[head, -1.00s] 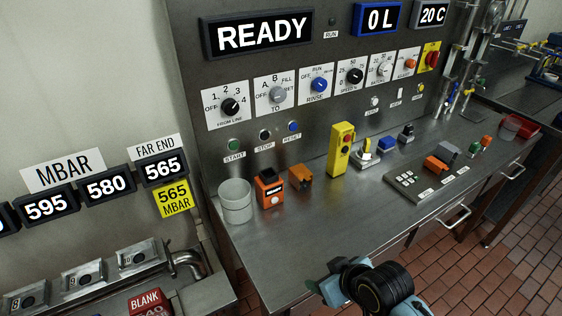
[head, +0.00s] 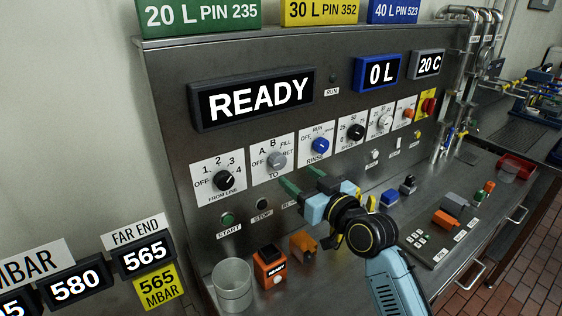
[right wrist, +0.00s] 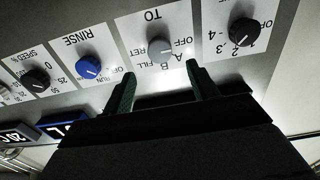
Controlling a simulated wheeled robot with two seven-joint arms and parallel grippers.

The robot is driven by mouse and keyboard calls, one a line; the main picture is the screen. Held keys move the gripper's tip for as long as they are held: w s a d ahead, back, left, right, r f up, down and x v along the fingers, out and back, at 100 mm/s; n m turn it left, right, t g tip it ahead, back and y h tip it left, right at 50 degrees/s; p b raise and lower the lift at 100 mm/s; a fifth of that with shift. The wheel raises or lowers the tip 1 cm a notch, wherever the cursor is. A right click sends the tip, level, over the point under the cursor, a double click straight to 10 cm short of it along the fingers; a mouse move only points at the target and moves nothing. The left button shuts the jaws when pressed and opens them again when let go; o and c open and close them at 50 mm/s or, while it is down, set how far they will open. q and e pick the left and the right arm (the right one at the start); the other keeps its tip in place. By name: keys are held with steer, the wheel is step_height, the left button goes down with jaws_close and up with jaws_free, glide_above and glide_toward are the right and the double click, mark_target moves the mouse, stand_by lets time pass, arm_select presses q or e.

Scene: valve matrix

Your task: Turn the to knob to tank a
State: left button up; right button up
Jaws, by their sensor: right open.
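The grey TO knob (head: 277,160) sits on a white plate marked OFF, A, B, FILL and RET on the upright panel. Its pointer is too small to read surely. My right gripper (head: 301,179) is open, with green fingers pointing at the panel, just below and right of the knob. In the right wrist view, which is upside down, the TO knob (right wrist: 159,48) lies beyond and between the two fingertips (right wrist: 160,75). Nothing is between the fingers, and they appear apart from the knob. My left gripper is not in view.
The black FROM LINE knob (head: 223,180) is to the left and the blue RINSE knob (head: 320,146) to the right. START (head: 227,218) and STOP (head: 262,204) buttons sit below. A grey cup (head: 233,287) and orange boxes stand on the bench.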

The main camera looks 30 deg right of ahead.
mark_target(281, 162)
steer(key=w, duration=0.5)
steer(key=w+a, duration=0.1)
steer(key=w, duration=0.2)
steer(key=shift+p, duration=0.3)
steer(key=c, duration=1)
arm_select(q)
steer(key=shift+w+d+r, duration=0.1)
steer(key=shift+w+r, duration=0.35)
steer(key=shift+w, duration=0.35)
arm_select(e)
steer(key=m+p, duration=0.3)
steer(key=shift+m, duration=0.4)
steer(key=m+p, duration=0.1)
steer(key=m, duration=0.2)
steer(key=shift+p, duration=0.35)
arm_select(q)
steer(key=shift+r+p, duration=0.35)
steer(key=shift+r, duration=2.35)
arm_select(e)
steer(key=shift+m, duration=0.9)
